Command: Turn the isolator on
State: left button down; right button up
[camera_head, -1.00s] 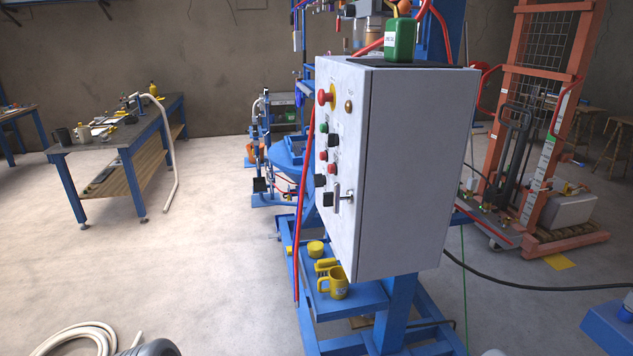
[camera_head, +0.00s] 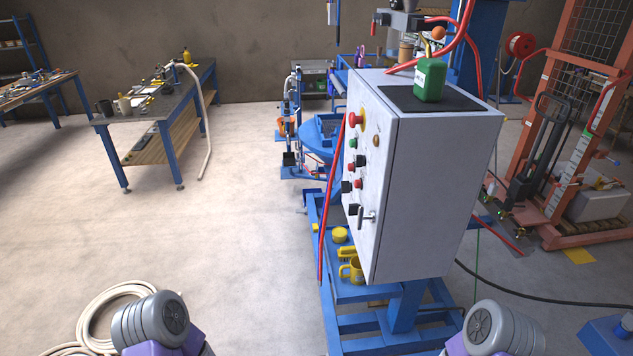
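The grey control cabinet (camera_head: 428,190) stands right of centre, its control face turned left and seen at a steep angle. A metal lever-type switch (camera_head: 367,216), which looks like the isolator, sits low on that face. Its exact setting is hard to read from here. Above it are a red emergency stop (camera_head: 354,119), a green button (camera_head: 353,143), red buttons and black knobs. Parts of both my arms, grey and purple, show at the bottom edge, well apart from the cabinet. Neither gripper is in view.
A green canister (camera_head: 430,80) stands on the cabinet. A red hose (camera_head: 331,200) hangs beside the control face. A coiled hose (camera_head: 103,315) lies lower left.

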aim_at(346, 187)
jog(key=u, duration=1.3)
jog(key=i, duration=2.55)
jog(key=z, duration=3.5)
jog(key=i, duration=0.5)
jog(key=u, duration=0.1)
